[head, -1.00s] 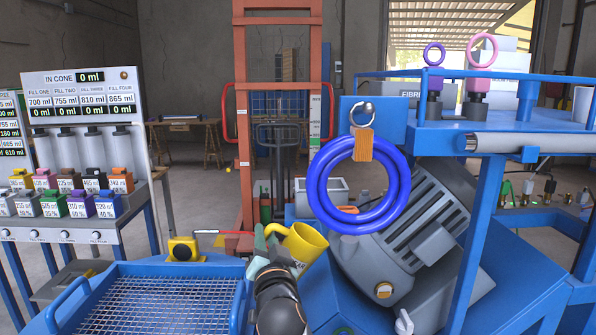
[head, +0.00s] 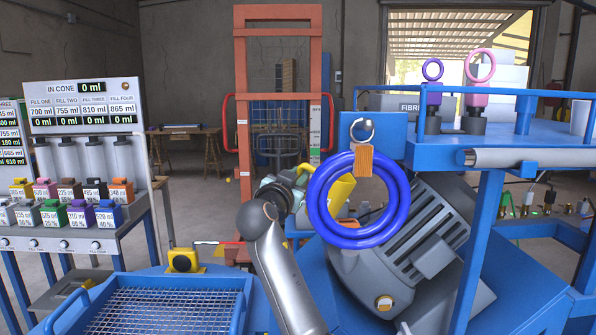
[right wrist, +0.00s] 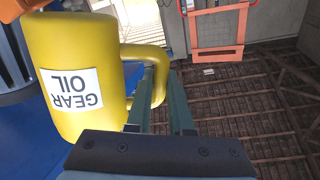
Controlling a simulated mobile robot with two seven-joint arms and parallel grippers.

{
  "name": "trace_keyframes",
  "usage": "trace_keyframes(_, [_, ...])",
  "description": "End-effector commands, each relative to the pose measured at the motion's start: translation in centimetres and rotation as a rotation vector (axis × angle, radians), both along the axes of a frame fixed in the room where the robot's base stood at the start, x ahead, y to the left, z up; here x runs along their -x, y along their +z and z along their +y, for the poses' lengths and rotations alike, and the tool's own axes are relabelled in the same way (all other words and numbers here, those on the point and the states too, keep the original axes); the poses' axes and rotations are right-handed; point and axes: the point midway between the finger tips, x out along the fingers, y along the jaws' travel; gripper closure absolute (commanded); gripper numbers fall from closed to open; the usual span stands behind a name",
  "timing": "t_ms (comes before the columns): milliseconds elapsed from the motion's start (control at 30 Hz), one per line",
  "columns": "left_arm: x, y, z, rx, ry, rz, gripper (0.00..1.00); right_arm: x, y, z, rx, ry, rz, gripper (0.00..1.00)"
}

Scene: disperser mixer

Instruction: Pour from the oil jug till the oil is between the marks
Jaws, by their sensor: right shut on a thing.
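A yellow jug (head: 343,188) is held up in front of the grey ribbed motor housing. In the head view it is tilted and partly hidden by the blue hose coil and my right gripper (head: 302,178). In the right wrist view the jug (right wrist: 85,45) shows a white GEAR OIL label, upside down in the picture. My right gripper (right wrist: 160,82) is shut on its handle (right wrist: 152,55). The jug's mouth, the oil level and the marks cannot be made out. My left gripper is not in view.
A blue hose coil (head: 326,222) hangs close beside the jug, in front of the motor housing (head: 425,235). A blue shelf (head: 490,125) stands right. A blue mesh tray (head: 160,275) lies front left, beside a dispenser with number displays (head: 90,100).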

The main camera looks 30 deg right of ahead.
Motion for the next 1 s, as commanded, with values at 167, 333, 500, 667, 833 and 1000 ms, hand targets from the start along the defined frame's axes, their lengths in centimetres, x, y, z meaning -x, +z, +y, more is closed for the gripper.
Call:
trace_keyframes(167, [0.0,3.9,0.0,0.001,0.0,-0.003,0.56,0.0,1.9,0.0,0.052,0.001,0.084,1.0])
trace_keyframes(333, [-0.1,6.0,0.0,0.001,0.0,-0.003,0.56,0.0,2.6,0.0,0.099,0.002,0.174,1.0])
trace_keyframes(500, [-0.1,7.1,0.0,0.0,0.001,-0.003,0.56,0.0,3.0,0.0,0.142,0.003,0.254,1.0])
trace_keyframes(667, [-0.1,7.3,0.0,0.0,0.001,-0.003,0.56,0.0,3.0,0.1,0.162,0.002,0.289,1.0])
trace_keyframes(833, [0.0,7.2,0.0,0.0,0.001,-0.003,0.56,0.0,2.9,0.0,0.164,0.003,0.293,1.0])
trace_keyframes(1000, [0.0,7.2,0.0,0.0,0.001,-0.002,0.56,0.0,3.0,0.0,0.164,0.002,0.292,1.0])
